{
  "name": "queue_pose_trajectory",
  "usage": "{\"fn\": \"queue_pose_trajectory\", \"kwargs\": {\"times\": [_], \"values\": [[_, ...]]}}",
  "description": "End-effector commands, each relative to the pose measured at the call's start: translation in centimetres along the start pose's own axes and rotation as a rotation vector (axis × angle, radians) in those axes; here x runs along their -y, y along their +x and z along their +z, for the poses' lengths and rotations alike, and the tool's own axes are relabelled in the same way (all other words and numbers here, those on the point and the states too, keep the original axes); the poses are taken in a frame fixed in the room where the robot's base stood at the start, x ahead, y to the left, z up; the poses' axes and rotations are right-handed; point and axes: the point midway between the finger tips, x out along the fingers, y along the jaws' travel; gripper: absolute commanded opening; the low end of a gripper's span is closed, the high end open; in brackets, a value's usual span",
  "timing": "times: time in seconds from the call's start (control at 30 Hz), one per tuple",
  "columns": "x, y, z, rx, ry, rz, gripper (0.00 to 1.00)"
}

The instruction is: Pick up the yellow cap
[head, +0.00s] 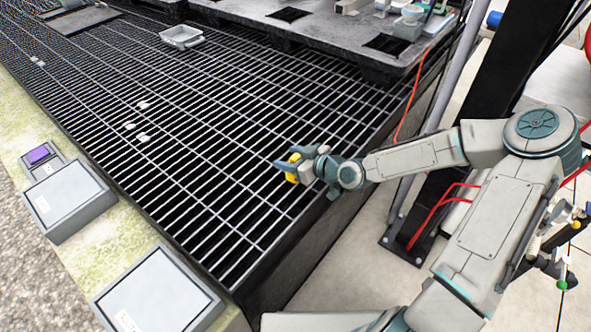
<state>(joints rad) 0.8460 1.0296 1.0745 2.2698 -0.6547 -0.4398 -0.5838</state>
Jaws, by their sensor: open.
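The yellow cap (292,170) is at the end of my arm, over the right part of the dark metal grating. My gripper (290,166) is at the cap, with its fingers beside it. The jaws are open, and part of the cap is hidden by the gripper. I cannot tell whether a finger touches the cap or how high the cap is above the grating.
The grating (215,130) is mostly bare, with several small white pieces (143,138). A grey tray (181,36) lies farther back. A dark pallet (300,22) with equipment stands at the back. Two grey boxes (68,200) and a purple-topped block (40,155) line the left edge.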

Motion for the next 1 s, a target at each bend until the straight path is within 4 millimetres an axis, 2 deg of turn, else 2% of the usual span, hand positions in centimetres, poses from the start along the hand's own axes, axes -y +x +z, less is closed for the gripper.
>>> {"fn": "queue_pose_trajectory", "kwargs": {"times": [0.17, 0.3, 0.37, 0.77, 0.87, 1.0], "values": [[0.0, 0.0, 0.0, 0.000, 0.001, 0.000, 0.53], [0.0, 0.0, 0.0, 0.000, 0.000, 0.000, 0.14], [0.0, 0.0, 0.0, 0.000, 0.000, 0.000, 0.01], [0.0, -0.3, -0.7, 0.000, -0.001, 0.000, 0.01], [0.0, -0.7, -1.7, 0.000, -0.002, 0.000, 0.01], [0.0, -1.5, -3.9, -0.001, -0.004, 0.001, 0.01]]}}
